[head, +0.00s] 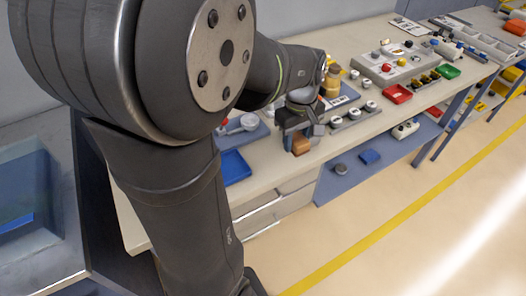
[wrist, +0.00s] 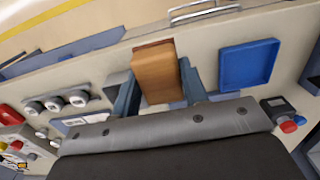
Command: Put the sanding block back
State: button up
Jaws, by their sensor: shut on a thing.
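The sanding block, an orange-brown block (head: 300,146), is held at my gripper near the front edge of the workbench (head: 266,162). In the wrist view the block (wrist: 156,72) sits between two blue-grey fingers of my gripper (wrist: 158,82), with a darker band along its outer end. My gripper (head: 297,136) is shut on it. The block appears to be over the bench top; its height above the surface is hard to tell. No place clearly marked for the block can be made out.
An empty blue tray (wrist: 248,64) lies beside the gripper; it also shows in the head view (head: 234,167). On the other side is a row of round gauge-like parts (wrist: 56,103).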

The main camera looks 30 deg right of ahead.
send_over(263, 153)
notch_tip(263, 153, down, 7)
jog(key=shift+s, duration=0.15)
jog(key=shift+f, duration=2)
jog(key=shift+f, duration=0.2)
jog(key=o, duration=0.9)
jog(key=shift+o, duration=0.2)
notch_tip(263, 153, up, 12)
jog(key=shift+w+r, duration=0.2)
jog(key=shift+a+f, duration=0.1)
notch_tip(263, 153, down, 12)
jog(key=shift+s+r, duration=0.1)
jog(key=shift+r, duration=1.75)
